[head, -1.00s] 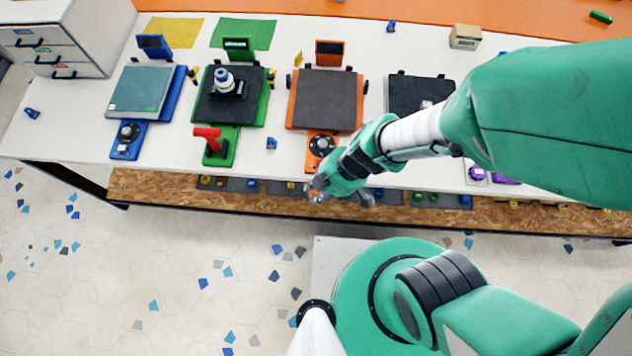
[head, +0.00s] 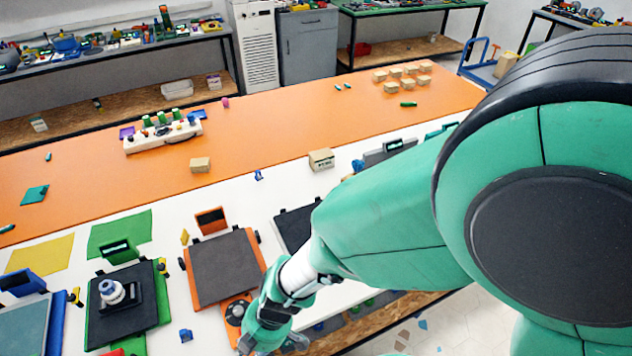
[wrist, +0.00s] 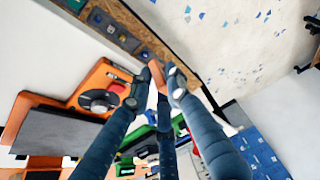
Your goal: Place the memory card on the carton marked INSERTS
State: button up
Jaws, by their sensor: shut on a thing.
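My gripper (wrist: 160,80) is shut on a small orange piece (wrist: 157,76), which I take to be the memory card. It is held between the fingertips in the wrist view, in front of the white table's edge. In the head view my gripper (head: 268,346) is at the bottom edge, and the piece cannot be made out. A small tan carton (head: 321,159) with dark print stands near the seam of the white and orange surfaces. Another carton (head: 200,164) stands on the orange surface to its left. The print is too small to read, so I cannot tell which is marked INSERTS.
Several more small cartons (head: 396,79) stand at the far right of the orange surface (head: 270,125). An orange-framed dark plate (head: 224,268) and a green one (head: 122,305) lie on the white table. A white block with green knobs (head: 162,135) stands farther back. Much of the orange surface is clear.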

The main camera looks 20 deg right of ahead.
jog(key=w+d+r+m+t+h+p, duration=0.1)
jog(key=w+d+r+m+p, duration=0.2)
jog(key=w+d, duration=0.5)
jog(key=w+d+r+m+t+h+p, duration=0.15)
jog(key=w+d+m, duration=0.3)
jog(key=w, duration=0.75)
jog(key=w+d+r+m+t+p, duration=0.1)
jog(key=w+d+r+m+p, duration=0.3)
jog(key=w, duration=0.7)
jog(key=w+d+m+h+p, duration=0.1)
jog(key=w+d+m, duration=0.2)
jog(key=w+d, duration=0.3)
jog(key=w+d+f+m+h+p, duration=0.1)
jog(key=w+d+m, duration=0.3)
jog(key=d, duration=1)
jog(key=w+d+f+m+h+p, duration=0.1)
jog(key=w+d+m+p, duration=0.2)
jog(key=w+d, duration=0.5)
jog(key=shift+w+d+m+t+h, duration=0.15)
jog(key=shift+d+m+t+h, duration=0.25)
jog(key=shift+d, duration=0.5)
jog(key=shift+w, duration=0.15)
jog(key=p, duration=0.2)
send_over(322, 152)
jog(key=s, duration=0.2)
jog(key=shift+w+a+f, duration=0.2)
jog(key=shift+f, duration=0.55)
jog(key=shift+f, duration=1.75)
